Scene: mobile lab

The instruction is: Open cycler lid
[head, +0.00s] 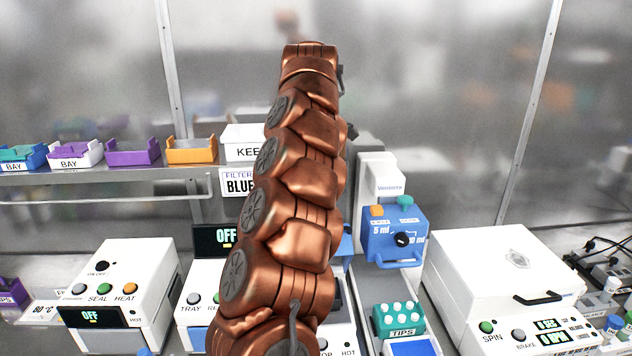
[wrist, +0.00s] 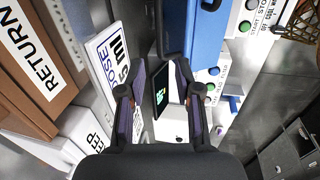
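In the head view my copper arm hides the middle of the bench, and my gripper is not visible there. A white machine (head: 340,338) with a "HOT" label shows only partly behind the arm; I cannot tell for certain whether it is the cycler. In the wrist view my gripper (wrist: 159,72) is open, its two dark fingers apart with nothing held between them. Beyond and between the fingers is a white device (wrist: 178,122) with a dark screen showing green characters. No cycler lid can be clearly made out.
A white SPIN machine (head: 490,270) with a black handle stands right. A blue dispenser (head: 395,245) and green tips box (head: 398,320) stand beside the arm. A SEAL/HEAT machine (head: 120,280) stands left. Colored trays (head: 133,153) line the shelf.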

